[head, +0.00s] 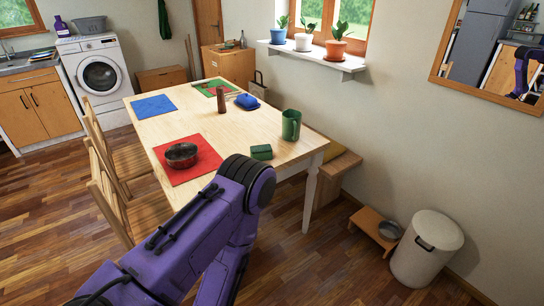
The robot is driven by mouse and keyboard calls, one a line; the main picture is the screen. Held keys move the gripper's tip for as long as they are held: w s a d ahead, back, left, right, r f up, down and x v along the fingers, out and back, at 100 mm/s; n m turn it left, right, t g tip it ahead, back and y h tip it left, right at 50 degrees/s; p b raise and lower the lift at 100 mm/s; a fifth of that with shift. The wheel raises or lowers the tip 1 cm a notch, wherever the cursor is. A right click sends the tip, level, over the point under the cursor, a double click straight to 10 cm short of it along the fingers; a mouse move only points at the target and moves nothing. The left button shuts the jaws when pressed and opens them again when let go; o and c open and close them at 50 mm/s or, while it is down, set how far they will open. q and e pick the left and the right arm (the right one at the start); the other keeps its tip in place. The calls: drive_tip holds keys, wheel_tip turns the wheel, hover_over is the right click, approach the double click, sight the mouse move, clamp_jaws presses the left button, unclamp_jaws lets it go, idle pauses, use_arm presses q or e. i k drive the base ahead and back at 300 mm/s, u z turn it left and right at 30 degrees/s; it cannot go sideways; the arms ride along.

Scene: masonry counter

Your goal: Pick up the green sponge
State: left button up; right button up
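The green sponge (261,152) is a small dark green block. It lies on the near right part of the wooden table (225,135), close to the near edge. A purple arm of mine reaches up from the bottom left, and its bent joint is just in front of the near table edge, left of the sponge. No gripper fingers show in the head view, so I cannot see either gripper or its distance from the sponge. Nothing covers the sponge.
A brown cylinder (221,101) and a blue dish (247,101) are farther back. Chairs (112,187) line the left side; a bin (425,250) stands right.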

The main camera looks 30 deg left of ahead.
sight(263, 152)
drive_tip(key=z, duration=0.1)
drive_tip(key=i, duration=1.05)
drive_tip(key=u, duration=0.6)
drive_tip(key=i, duration=0.8)
drive_tip(key=u, duration=0.7)
